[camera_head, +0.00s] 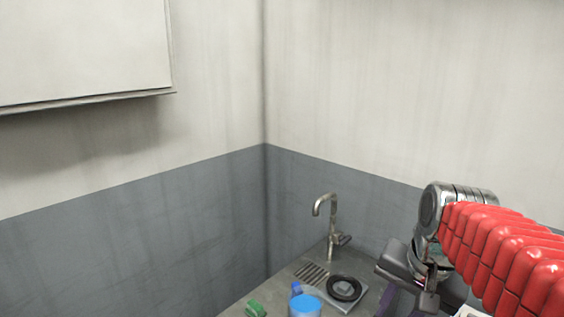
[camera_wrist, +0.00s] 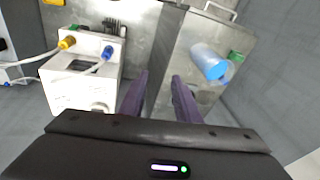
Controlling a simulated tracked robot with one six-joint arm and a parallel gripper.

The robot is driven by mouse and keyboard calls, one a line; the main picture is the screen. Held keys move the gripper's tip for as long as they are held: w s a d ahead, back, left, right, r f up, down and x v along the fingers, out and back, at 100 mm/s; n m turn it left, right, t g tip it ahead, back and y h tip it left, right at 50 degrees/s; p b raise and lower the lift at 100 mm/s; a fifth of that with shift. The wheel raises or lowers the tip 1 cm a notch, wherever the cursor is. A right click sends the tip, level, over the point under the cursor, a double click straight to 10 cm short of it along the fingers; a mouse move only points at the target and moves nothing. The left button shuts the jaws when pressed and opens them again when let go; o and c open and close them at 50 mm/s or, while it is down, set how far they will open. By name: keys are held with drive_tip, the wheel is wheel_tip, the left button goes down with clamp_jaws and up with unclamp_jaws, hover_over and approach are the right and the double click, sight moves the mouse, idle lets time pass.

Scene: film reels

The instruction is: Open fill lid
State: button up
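No part is clearly recognisable as the fill lid. In the wrist view a white machine (camera_wrist: 85,88) stands at the left, with a yellow connector (camera_wrist: 67,42) and a blue connector (camera_wrist: 107,52) on top. A pale round part (camera_wrist: 98,106) sits low on its near side; I cannot tell whether it is a lid. My gripper (camera_wrist: 160,75) has its two purple fingers apart with nothing between them. They point to the right of the machine. In the head view my gripper is at the lower right, partly hidden by the frame edge.
A metal counter (camera_head: 262,292) holds a tap (camera_head: 330,215), a black ring (camera_head: 344,288), a blue-topped container (camera_head: 305,306) and a green item (camera_head: 255,308). The blue container (camera_wrist: 210,62) also shows in the wrist view. Walls meet behind the counter; a white cabinet (camera_head: 80,50) hangs upper left.

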drive_tip(key=s+a+f+n+t, duration=0.2)
drive_tip(key=s+a+f+n, duration=0.2)
drive_tip(key=s+n, duration=0.3)
drive_tip(key=shift+s+a+t, duration=0.3)
drive_tip(key=shift+s+a, duration=0.2)
drive_tip(key=shift+s, duration=0.1)
